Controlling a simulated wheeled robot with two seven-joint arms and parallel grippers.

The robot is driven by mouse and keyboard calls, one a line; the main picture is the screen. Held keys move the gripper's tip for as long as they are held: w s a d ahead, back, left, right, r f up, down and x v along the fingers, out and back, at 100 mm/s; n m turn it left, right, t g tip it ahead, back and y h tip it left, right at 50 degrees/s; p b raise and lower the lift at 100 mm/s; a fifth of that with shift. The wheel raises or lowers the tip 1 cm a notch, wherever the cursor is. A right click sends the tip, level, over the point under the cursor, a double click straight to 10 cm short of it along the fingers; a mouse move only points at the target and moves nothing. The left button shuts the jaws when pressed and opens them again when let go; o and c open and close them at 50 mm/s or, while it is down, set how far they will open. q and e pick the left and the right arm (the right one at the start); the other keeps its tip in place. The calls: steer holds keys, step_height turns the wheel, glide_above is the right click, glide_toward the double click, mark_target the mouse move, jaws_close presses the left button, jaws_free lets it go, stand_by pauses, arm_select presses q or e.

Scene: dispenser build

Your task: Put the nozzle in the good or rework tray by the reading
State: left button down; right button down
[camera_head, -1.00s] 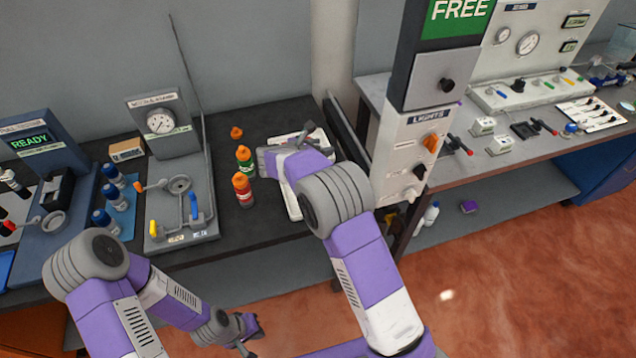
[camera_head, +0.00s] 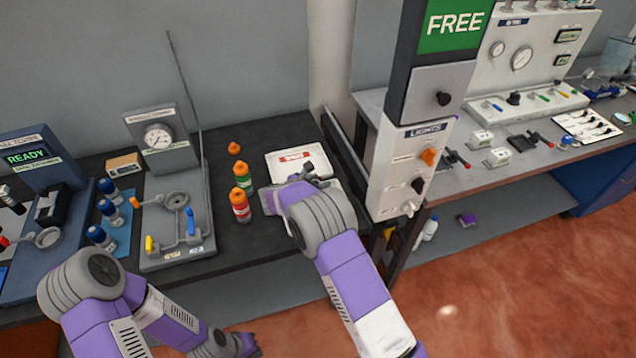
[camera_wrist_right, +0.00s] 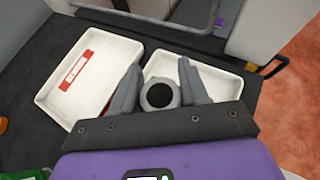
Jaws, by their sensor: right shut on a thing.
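My right gripper (camera_wrist_right: 158,88) is shut on the nozzle (camera_wrist_right: 160,96), a round pale piece with a dark centre, between its two grey fingers. In the wrist view it hangs over the near-left part of a white tray (camera_wrist_right: 226,72); whether it touches the tray I cannot tell. A second white tray with a red label (camera_wrist_right: 115,46) lies to its left, and shows in the head view behind the gripper (camera_head: 325,168). The first tray's label is not visible. My left gripper (camera_head: 247,350) is low at the bottom edge, its fingers unclear. The dial gauge (camera_head: 158,136) is too small to read.
Orange-capped bottles (camera_head: 240,206) stand just left of my right gripper. The gauge stand (camera_head: 178,255) is further left, beside blue-capped bottles (camera_head: 107,210). The lights panel (camera_head: 408,165) rises close on the right. Dark bench top is clear in front of the bottles.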

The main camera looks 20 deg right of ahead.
steer(key=c, duration=0.6)
jaws_free()
steer(key=shift+f, duration=0.15)
steer(key=shift+a+r, duration=0.1)
steer(key=shift+r, duration=0.2)
steer(key=v, duration=1.1)
steer(key=shift+s+a+r, duration=0.2)
steer(key=shift+s, duration=0.05)
steer(key=shift+f, duration=0.1)
